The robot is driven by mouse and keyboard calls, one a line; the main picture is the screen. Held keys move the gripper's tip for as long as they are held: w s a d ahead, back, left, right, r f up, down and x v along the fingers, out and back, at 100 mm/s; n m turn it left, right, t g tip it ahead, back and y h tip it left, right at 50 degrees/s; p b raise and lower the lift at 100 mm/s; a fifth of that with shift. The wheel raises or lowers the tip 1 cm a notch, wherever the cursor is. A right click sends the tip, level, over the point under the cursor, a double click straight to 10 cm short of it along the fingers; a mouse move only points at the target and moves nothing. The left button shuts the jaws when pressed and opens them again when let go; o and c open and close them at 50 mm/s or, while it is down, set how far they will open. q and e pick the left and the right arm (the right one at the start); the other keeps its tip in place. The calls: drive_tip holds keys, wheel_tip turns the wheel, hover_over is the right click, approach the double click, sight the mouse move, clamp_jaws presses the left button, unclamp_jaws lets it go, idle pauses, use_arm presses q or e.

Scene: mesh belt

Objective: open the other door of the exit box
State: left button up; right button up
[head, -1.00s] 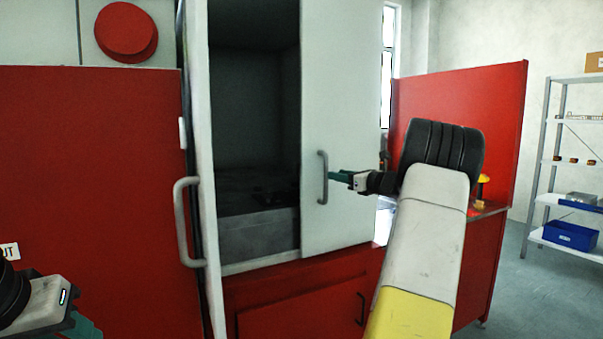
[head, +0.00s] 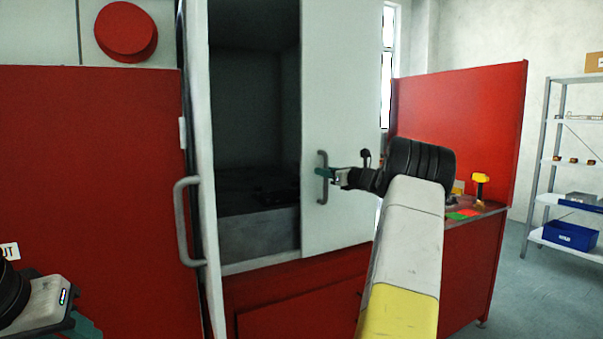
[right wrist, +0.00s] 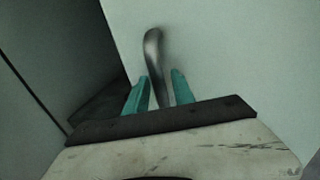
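The exit box stands open on its left half, showing a dark inside (head: 252,110). Its left door (head: 205,130) is swung outward, seen nearly edge-on, with a grey handle (head: 183,222). The right door (head: 342,110) is shut across the right half and has a grey bar handle (head: 321,160). My right gripper (head: 326,172) is at this handle. In the right wrist view its teal fingertips (right wrist: 160,90) stand apart, one on each side of the handle (right wrist: 153,52); contact is not clear. My left gripper (head: 80,325) is at the lower left, mostly out of frame.
A red panel (head: 90,190) fills the left. A red-walled bench (head: 470,210) with a yellow-topped item (head: 480,180) stands right of the box. A shelf (head: 570,200) with a blue bin (head: 570,235) is at far right. Grey floor (head: 520,290) is clear between them.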

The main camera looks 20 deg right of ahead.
clamp_jaws()
idle(1.2)
